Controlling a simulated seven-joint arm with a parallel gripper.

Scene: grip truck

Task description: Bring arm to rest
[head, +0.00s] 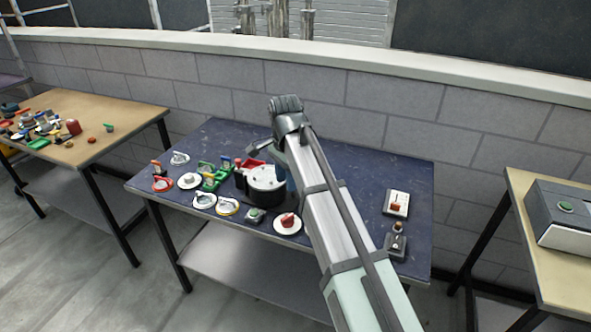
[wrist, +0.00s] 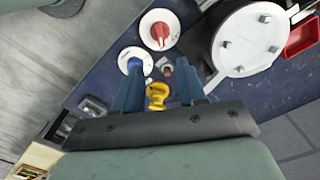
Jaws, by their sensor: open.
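My gripper (wrist: 159,66) is open in the wrist view, with its two blue fingers apart and pointing down over the dark blue table (head: 345,163). A yellow knob-like piece (wrist: 156,92) shows between the fingers; I cannot tell how far below them it is. No object is visibly clamped. In the head view my arm reaches over the table, and it mostly hides the gripper and what lies under it.
A round white-topped drum (head: 266,178) stands beside my arm and also shows in the wrist view (wrist: 248,38). A white dial with a red knob (head: 288,223) and several switches and valves crowd the table's left half. Two switch boxes (head: 397,203) (head: 394,243) are on the right.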

